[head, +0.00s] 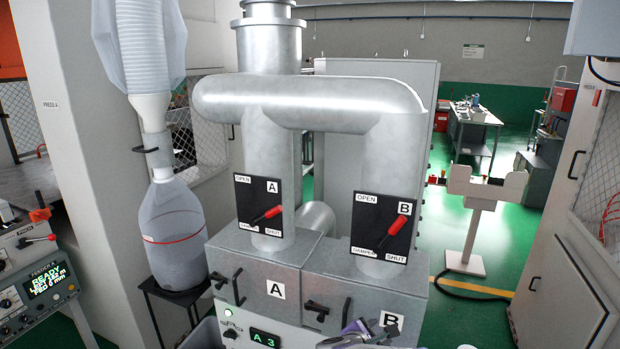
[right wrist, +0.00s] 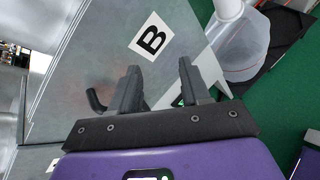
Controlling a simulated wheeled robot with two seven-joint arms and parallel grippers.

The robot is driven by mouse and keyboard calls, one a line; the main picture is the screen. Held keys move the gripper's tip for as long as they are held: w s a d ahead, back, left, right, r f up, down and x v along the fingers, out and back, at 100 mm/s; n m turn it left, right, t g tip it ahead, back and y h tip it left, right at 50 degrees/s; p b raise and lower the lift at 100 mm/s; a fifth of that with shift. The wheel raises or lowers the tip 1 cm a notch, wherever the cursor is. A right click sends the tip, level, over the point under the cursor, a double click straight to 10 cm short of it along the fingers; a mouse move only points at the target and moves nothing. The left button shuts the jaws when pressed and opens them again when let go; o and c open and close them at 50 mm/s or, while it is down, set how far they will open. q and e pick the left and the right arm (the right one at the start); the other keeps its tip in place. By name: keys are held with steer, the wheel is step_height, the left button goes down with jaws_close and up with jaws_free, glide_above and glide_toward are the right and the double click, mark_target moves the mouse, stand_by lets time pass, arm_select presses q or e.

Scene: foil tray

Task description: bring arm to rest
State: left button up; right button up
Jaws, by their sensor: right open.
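My right gripper (head: 368,326) shows at the bottom edge of the head view, in front of the metal box marked B (head: 340,285). Only its purple and dark end is in the picture. In the right wrist view its two dark fingers (right wrist: 158,75) stand apart with nothing between them. A black handle shows beside the left finger, partly hidden.
The box marked A (head: 255,270) stands left of box B, with red damper levers A (head: 268,214) and B (head: 397,232) above. A plastic jug (head: 173,235) sits at left near a control panel (head: 45,285). Green floor is open behind, around a white stand (head: 475,220).

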steer(key=s+f+m+g+y, duration=0.2)
steer(key=s+f+g, duration=0.3)
steer(key=f, duration=0.8)
steer(key=s+a+f+m+g+y+b, duration=0.1)
steer(key=s+a+f+m+y, duration=0.1)
steer(key=s+f+m, duration=0.5)
steer(key=s+a+f+m+g+y+b, duration=0.1)
steer(key=s+a+f+m+y, duration=0.2)
steer(key=s+f+m, duration=0.5)
steer(key=s+a+f+m+g+y+b, duration=0.1)
steer(key=s+a+f+m+y, duration=0.1)
steer(key=s+f+m+y, duration=0.3)
steer(key=s+f+m, duration=0.2)
steer(key=s+f, duration=0.1)
steer(key=s, duration=0.1)
steer(key=shift+s+a+f+m, duration=0.2)
steer(key=shift+a+f+m, duration=0.2)
steer(key=shift+c, duration=1.4)
